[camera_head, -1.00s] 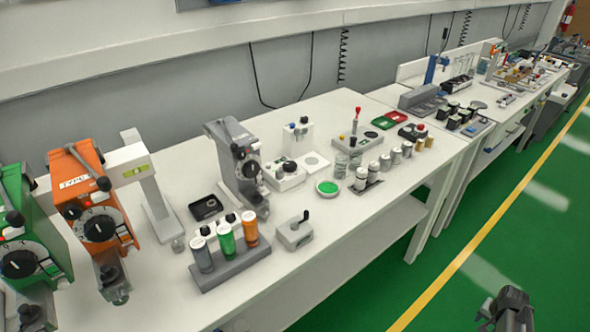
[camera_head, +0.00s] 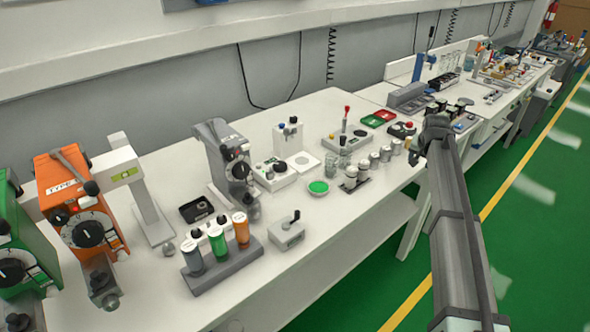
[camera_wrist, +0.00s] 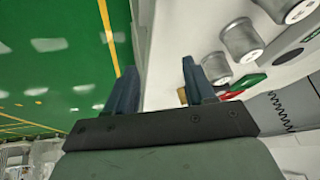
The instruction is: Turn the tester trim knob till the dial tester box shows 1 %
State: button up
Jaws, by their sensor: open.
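The dial tester box and its trim knob cannot be told for certain at this size. A low white box with a black knob (camera_head: 280,167) stands mid-table, beside a grey upright device (camera_head: 228,160). A smaller grey box with a dark upright handle (camera_head: 287,236) sits nearer the front edge. No reading is legible on either. My gripper (camera_head: 437,130) is over the right part of the table near its front edge, well right of both boxes. In the wrist view my gripper (camera_wrist: 160,88) shows two spread fingers with nothing between them.
Several grey-white cylinders (camera_wrist: 240,40) stand close to my gripper. A rack of coloured tubes (camera_head: 222,260), a green dish (camera_head: 318,187) and a red-topped lever stand (camera_head: 344,138) also occupy the table. Orange (camera_head: 80,210) and green (camera_head: 18,250) machines stand at left. Open floor lies right.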

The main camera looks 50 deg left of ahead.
jog(key=s+a+r+n+g, duration=0.1)
jog(key=s+a+r, duration=0.2)
jog(key=s+a, duration=0.6)
jog(key=s+a+r+n+g, duration=0.2)
jog(key=s+a+r, duration=0.1)
jog(key=s+a, duration=0.6)
notch_tip(320, 180, up, 7)
jog(key=n+g+h, duration=0.2)
jog(key=n+h, duration=0.1)
send_over(270, 171)
notch_tip(270, 171, down, 13)
jog(key=shift+f, duration=0.1)
grip_shut()
